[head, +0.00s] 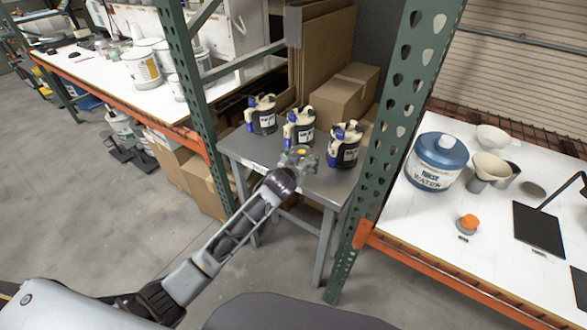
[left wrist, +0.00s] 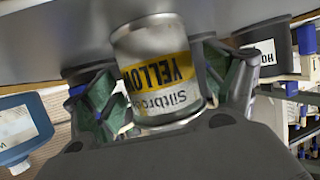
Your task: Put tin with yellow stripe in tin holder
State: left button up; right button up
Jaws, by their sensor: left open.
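A metal tin with a yellow band reading "YELLOW" (left wrist: 158,75) fills the middle of the left wrist view, where the picture is upside down. The tin stands by the grey tabletop. My left gripper (head: 298,160) is over the front of the small grey table in the head view. In the left wrist view its two green-padded fingers are open, one on each side of the tin. Contact between pads and tin cannot be told. In the head view the gripper mostly hides the tin. I cannot pick out the tin holder for certain. My right gripper is not in view.
Several dark jugs with blue handles (head: 345,146) stand on the grey table (head: 325,182) behind the gripper. A green rack post (head: 385,150) separates it from the white table at right (head: 420,222), which bears a blue tub (head: 437,162) and an orange-topped item (head: 467,222).

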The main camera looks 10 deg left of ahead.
pick_arm(q)
jog(key=d+v, duration=0.1)
jog(key=v, duration=1)
jog(key=shift+a+b, duration=0.3)
jog(key=shift+a, duration=0.2)
jog(key=shift+o, duration=0.6)
jog(key=shift+s, duration=0.2)
